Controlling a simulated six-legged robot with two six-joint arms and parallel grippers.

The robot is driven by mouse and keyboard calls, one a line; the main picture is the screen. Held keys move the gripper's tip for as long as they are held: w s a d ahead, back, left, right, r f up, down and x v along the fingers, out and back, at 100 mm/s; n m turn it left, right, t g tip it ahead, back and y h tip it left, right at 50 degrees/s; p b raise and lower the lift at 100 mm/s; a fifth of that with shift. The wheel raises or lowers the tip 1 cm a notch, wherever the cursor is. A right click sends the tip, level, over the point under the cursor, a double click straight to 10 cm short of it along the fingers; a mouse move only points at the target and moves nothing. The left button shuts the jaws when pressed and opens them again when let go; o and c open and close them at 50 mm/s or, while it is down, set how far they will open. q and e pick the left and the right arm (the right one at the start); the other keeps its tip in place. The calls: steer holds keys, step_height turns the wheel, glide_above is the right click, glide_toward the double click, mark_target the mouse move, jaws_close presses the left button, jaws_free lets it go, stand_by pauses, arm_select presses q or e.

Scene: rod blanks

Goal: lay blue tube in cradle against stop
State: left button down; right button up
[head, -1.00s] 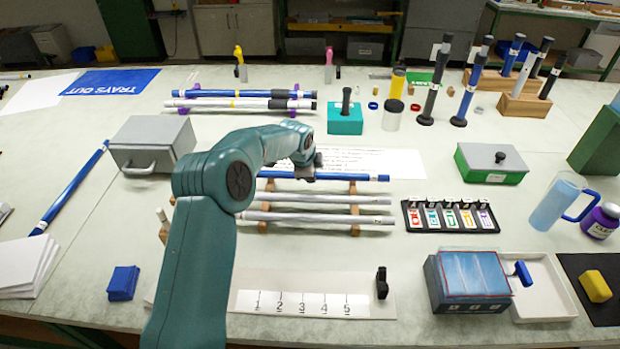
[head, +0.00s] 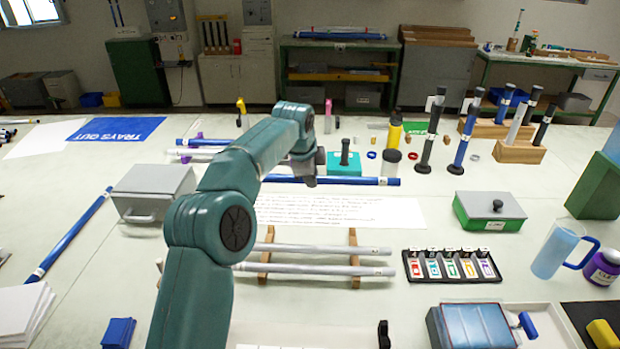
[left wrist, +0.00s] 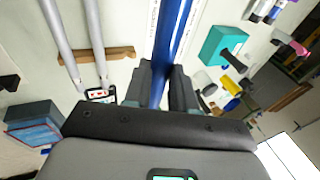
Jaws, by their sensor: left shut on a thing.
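A blue tube (head: 350,181) with a white band near its right end is held lengthwise across the head view, raised clear of the wooden rack. My left gripper (head: 303,178) is shut on it; the jaws (left wrist: 157,88) also close around the blue tube (left wrist: 172,35) in the left wrist view. Two grey tubes (head: 335,250) lie on the wooden rack (head: 355,265) below. Purple supports (head: 184,158) at the back left carry tubes, mostly hidden by my arm. A black upright block (head: 383,333) stands at the front edge. I cannot tell which is the cradle's stop. My right gripper does not show.
A teal block (head: 343,164) with a black peg stands behind the held tube. Further right are a yellow bottle (head: 395,130), dark and blue upright rods, and a green box (head: 490,211). A grey box (head: 150,192) stands left. The printed sheet (head: 390,212) lies flat.

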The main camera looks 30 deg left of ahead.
arm_select(q)
steer(key=s+d+f+g+h+p, duration=0.1)
steer(key=s+d+f+g+p, duration=0.15)
steer(key=s+d, duration=0.4)
steer(key=s+d+f+g+h+p, duration=0.15)
steer(key=s+d+f, duration=0.25)
steer(key=s, duration=0.6)
steer(key=s+d+f+g+h+p, duration=0.1)
steer(key=s+d+f+g+p, duration=0.15)
steer(key=s+d, duration=0.4)
steer(key=shift+t, duration=0.35)
steer(key=f+b, duration=0.2)
steer(key=f, duration=0.1)
steer(key=s+f+b, duration=0.1)
steer(key=f+b, duration=0.1)
steer(key=a+f+b, duration=0.1)
steer(key=f, duration=0.2)
steer(key=shift+s+f+b, duration=0.2)
steer(key=shift+f+b, duration=0.1)
steer(key=shift+b, duration=0.1)
steer(key=shift+s+a, duration=0.3)
steer(key=shift+a, duration=0.25)
steer(key=c, duration=0.8)
jaws_free()
steer(key=shift+c, duration=0.2)
steer(key=shift+r, duration=0.1)
